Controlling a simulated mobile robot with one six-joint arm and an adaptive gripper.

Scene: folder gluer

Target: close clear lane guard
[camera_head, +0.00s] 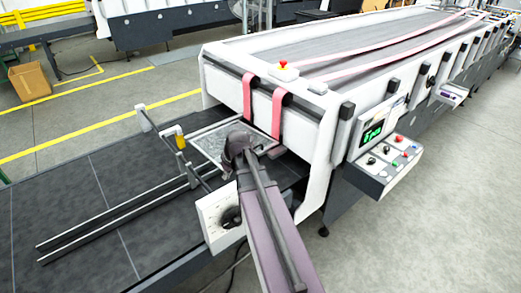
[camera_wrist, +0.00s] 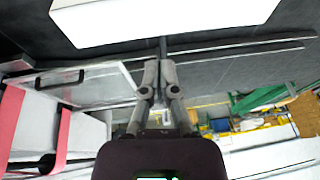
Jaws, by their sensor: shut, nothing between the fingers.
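The clear lane guard (camera_head: 207,146) is a see-through panel in a pale frame, at the machine's infeed end below the pink belts. It looks near flat in the head view, though my arm covers its right part. In the wrist view the framed guard (camera_wrist: 95,85) lies left of my fingers, with a dark bar along its edge. My gripper (camera_wrist: 160,66) is shut and empty, with its fingertips close to the guard's right end. I cannot tell whether they touch it. In the head view my wrist hides the fingers.
A white box (camera_head: 213,222) with a dark round opening stands beside my arm; a white block (camera_wrist: 165,18) fills the wrist view's top. Rails (camera_head: 120,219) run over the dark table. A control panel (camera_head: 385,160) juts out at right. Grey floor (camera_head: 440,220) is clear.

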